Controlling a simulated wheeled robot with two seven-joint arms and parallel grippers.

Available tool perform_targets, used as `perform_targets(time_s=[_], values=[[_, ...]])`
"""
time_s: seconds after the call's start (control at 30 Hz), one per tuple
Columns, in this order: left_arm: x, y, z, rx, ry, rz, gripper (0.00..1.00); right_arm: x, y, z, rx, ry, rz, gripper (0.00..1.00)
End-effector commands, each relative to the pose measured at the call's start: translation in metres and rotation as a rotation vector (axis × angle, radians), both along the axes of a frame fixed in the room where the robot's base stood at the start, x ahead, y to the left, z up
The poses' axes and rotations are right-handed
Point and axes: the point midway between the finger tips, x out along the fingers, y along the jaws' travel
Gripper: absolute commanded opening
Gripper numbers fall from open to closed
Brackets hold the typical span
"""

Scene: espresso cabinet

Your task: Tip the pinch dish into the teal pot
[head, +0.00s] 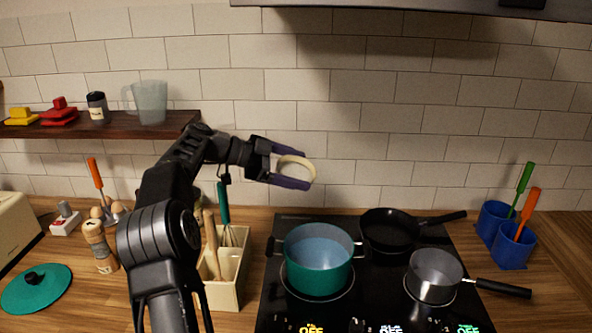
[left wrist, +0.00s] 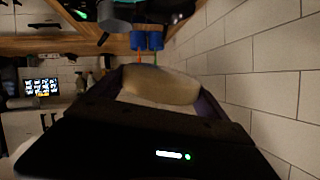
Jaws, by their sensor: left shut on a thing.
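The pinch dish (head: 297,163) is a small cream-coloured round dish. My left gripper (head: 298,170) is shut on it, with a purple finger on each side, and holds it in the air above the back-left part of the hob. The dish also shows between the fingers in the left wrist view (left wrist: 160,88); its contents cannot be made out. The teal pot (head: 318,262) stands open on the front-left of the hob, below and slightly to the right of the dish. Its inside looks pale blue. The teal lid (head: 36,288) lies on the counter at far left. My right gripper is not in view.
A black frying pan (head: 389,230) and a grey saucepan (head: 434,276) stand on the hob (head: 372,300) right of the pot. A cream utensil box (head: 224,290) stands left of it. Blue holders (head: 513,250) are at far right. A shelf (head: 110,124) hangs at upper left.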

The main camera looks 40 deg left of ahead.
Motion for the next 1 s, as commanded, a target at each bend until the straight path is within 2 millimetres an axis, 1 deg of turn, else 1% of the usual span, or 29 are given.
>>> perform_targets(time_s=[0.03, 0.1, 0.27, 0.5, 0.53, 0.57, 1.0], values=[[0.001, -0.001, -0.006, 0.012, -0.001, -0.001, 0.36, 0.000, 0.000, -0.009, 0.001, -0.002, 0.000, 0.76], [0.001, -0.001, -0.011, 0.028, -0.001, -0.001, 0.36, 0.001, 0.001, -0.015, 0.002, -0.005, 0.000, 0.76], [0.000, -0.002, -0.021, 0.069, -0.001, -0.001, 0.36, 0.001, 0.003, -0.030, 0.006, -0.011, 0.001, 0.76], [0.000, -0.004, -0.042, 0.152, 0.004, 0.000, 0.36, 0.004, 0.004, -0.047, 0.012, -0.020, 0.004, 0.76], [0.000, -0.003, -0.037, 0.150, 0.003, 0.001, 0.36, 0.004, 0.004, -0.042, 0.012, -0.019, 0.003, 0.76], [0.000, -0.003, -0.036, 0.149, 0.004, 0.001, 0.36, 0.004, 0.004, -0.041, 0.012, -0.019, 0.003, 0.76], [0.000, -0.003, -0.036, 0.147, 0.005, 0.001, 0.36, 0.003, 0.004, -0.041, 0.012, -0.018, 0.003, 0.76]])
